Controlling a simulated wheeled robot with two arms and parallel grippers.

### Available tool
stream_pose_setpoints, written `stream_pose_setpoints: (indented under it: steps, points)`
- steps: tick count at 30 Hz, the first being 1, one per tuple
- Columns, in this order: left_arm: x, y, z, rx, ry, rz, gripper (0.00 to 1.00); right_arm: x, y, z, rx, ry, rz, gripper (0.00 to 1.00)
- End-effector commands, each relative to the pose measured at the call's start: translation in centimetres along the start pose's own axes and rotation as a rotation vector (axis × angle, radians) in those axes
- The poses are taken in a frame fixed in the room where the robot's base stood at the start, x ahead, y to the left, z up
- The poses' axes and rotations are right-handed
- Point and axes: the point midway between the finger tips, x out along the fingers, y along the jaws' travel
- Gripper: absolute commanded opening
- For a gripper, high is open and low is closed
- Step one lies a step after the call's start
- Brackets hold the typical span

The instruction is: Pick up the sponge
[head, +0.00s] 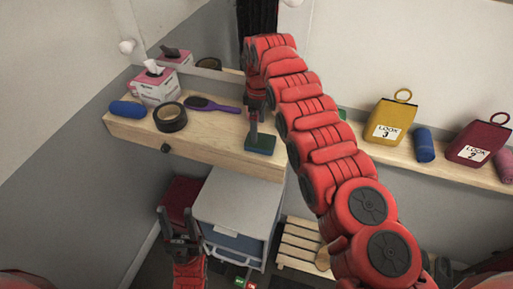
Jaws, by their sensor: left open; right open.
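A dark green block that looks like the sponge (260,145) lies on the wooden shelf (222,140) near its front edge. My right gripper (259,131) points down right above it, fingers apart; I cannot tell whether they touch it. The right arm crosses the view from the lower right and covers part of the shelf. My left gripper (180,223) is open and empty, low in front of the shelf, well away from the block.
On the shelf left are a blue roll (127,109), tissue box (155,88), black tape roll (170,118) and purple brush (214,106). Right are a yellow pouch (389,120), blue roll (424,145) and maroon pouch (478,141). A grey cabinet (238,197) stands below.

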Motion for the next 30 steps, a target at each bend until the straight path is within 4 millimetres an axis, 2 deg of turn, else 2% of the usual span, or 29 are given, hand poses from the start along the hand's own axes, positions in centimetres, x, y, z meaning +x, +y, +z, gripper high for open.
stream_pose_setpoints:
  steps: [8, 14, 15, 18, 24, 26, 30]
  points:
    - [1.1, -0.1, -0.2, 0.000, -0.001, 0.000, 0.50, 1.0, 0.0, 0.2, 0.000, 0.002, 0.002, 1.00]
    - [3.2, -0.2, -0.5, 0.000, -0.001, 0.000, 0.50, 3.4, -0.4, 0.5, 0.000, 0.003, -0.005, 1.00]
    - [3.0, -0.1, -0.5, 0.000, 0.000, 0.000, 0.50, 4.4, -0.5, 0.4, -0.002, -0.001, -0.006, 1.00]
    - [3.1, -0.1, -0.5, 0.000, -0.001, 0.000, 0.50, 5.5, -0.2, 0.5, 0.000, 0.000, 0.000, 1.00]
    - [3.0, -0.1, -0.5, 0.000, -0.001, 0.000, 0.50, 5.7, -0.1, 0.5, 0.000, 0.002, 0.002, 1.00]
    - [3.0, -0.1, -0.5, 0.000, -0.001, 0.000, 0.50, 5.7, -0.1, 0.5, 0.000, 0.002, 0.002, 0.91]
    - [3.0, -0.1, -0.5, 0.000, -0.001, 0.000, 0.50, 5.7, -0.1, 0.5, 0.000, 0.002, 0.002, 0.66]
